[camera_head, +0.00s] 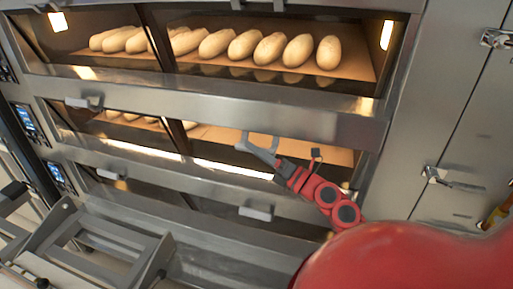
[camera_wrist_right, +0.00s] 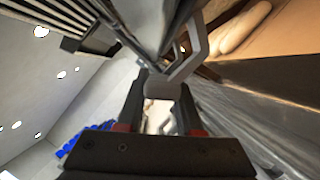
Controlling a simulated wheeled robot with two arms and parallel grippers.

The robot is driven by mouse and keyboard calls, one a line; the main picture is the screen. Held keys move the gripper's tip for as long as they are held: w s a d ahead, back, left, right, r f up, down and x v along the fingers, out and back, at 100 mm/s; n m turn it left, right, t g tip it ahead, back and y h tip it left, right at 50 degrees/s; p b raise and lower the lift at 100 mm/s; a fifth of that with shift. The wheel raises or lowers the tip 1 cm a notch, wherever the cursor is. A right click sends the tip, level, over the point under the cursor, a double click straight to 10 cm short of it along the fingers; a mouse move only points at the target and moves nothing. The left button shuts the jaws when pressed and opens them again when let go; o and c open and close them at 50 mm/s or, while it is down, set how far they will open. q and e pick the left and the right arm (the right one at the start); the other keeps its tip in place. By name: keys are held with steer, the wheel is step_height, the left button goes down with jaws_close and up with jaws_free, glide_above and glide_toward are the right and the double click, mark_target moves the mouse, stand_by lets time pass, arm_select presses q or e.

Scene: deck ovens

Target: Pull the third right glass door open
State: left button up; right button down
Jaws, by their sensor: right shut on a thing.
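The oven's right glass door (camera_head: 215,136) in the middle visible row has a grey bar handle (camera_head: 258,143). My right gripper (camera_head: 277,164) is at this handle, its red and black wrist reaching up from the lower right. In the right wrist view, the handle (camera_wrist_right: 190,58) runs down between the two dark fingers of my right gripper (camera_wrist_right: 161,90), which are shut on it. Behind the glass or opening is a warm-lit chamber with a pale loaf (camera_wrist_right: 243,28). I cannot tell how far the door is open. My left gripper is out of view.
The deck above holds several loaves (camera_head: 270,50) behind glass. A lower right handle (camera_head: 256,213) and a left handle (camera_head: 85,103) are free. A grey metal frame (camera_head: 95,240) stands at lower left. A steel cabinet with latches (camera_head: 440,178) stands at right.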

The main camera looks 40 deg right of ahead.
stand_by(0.3)
steer(key=c, duration=0.6)
jaws_free()
steer(key=shift+o, duration=0.2)
steer(key=shift+s, duration=0.1)
steer(key=shift+s+d+f, duration=0.1)
steer(key=shift+s+f, duration=0.05)
steer(key=shift+s, duration=0.1)
steer(key=b+v, duration=0.4)
steer(key=v, duration=1.2)
steer(key=shift+s+b, duration=0.4)
